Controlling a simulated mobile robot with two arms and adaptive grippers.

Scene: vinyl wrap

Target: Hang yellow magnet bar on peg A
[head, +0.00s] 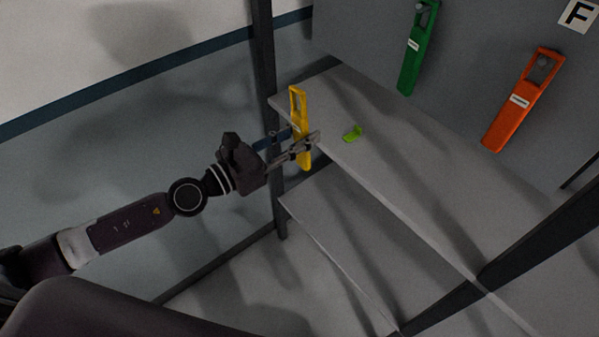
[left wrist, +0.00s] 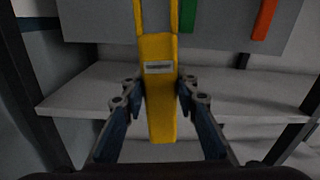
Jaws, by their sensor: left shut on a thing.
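The yellow magnet bar (head: 296,105) is held upright in my left gripper (head: 306,146), in front of the upper shelf's left end. The gripper is shut on its body, below the slot-shaped handle opening. In the left wrist view the yellow bar (left wrist: 159,95) stands between the two fingers (left wrist: 160,93), with a small label on its front. Peg A and its letter cannot be made out in these frames. My right gripper does not show.
A green bar (head: 412,65) and an orange bar (head: 517,105) hang on the grey back panel (head: 465,60). An F sign (head: 578,14) is at upper right. A small lime-green item (head: 352,133) lies on the upper shelf (head: 420,165). A dark post (head: 264,60) stands beside the gripper.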

